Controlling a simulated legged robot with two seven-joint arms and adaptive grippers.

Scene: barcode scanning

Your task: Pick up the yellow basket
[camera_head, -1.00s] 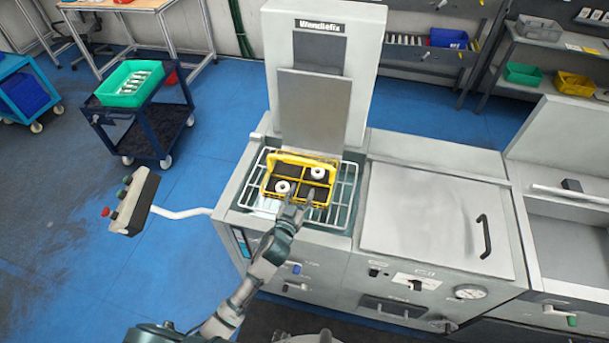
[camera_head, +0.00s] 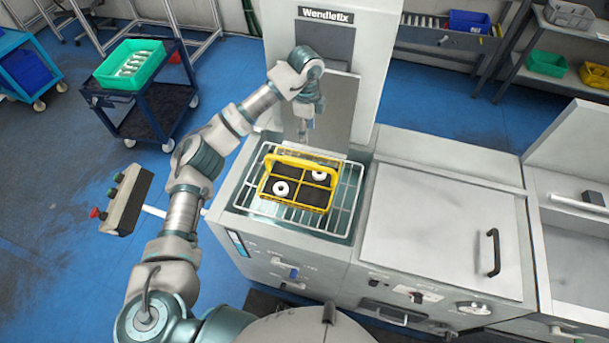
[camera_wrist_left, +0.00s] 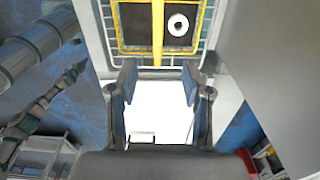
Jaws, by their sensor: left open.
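The yellow basket (camera_head: 317,200) sits on a white wire rack (camera_head: 343,220) in the machine's open bay. It has a raised yellow handle (camera_head: 295,163) and dark compartments, two of which hold white ring-shaped parts (camera_head: 281,187). My left gripper (camera_head: 304,134) hangs behind the basket, in front of the machine's upright panel, pointing down and apart from the basket. In the left wrist view, the gripper (camera_wrist_left: 160,85) is open with nothing between its fingers, and part of the basket (camera_wrist_left: 158,30) shows beyond the fingertips at the top. My right gripper is in neither view.
The grey machine's upright panel (camera_head: 338,105) stands close behind my left gripper. A closed metal lid (camera_head: 430,215) lies right of the bay. A control box on an arm (camera_head: 125,200) juts out at the left. A cart with a green bin (camera_head: 132,68) stands further back.

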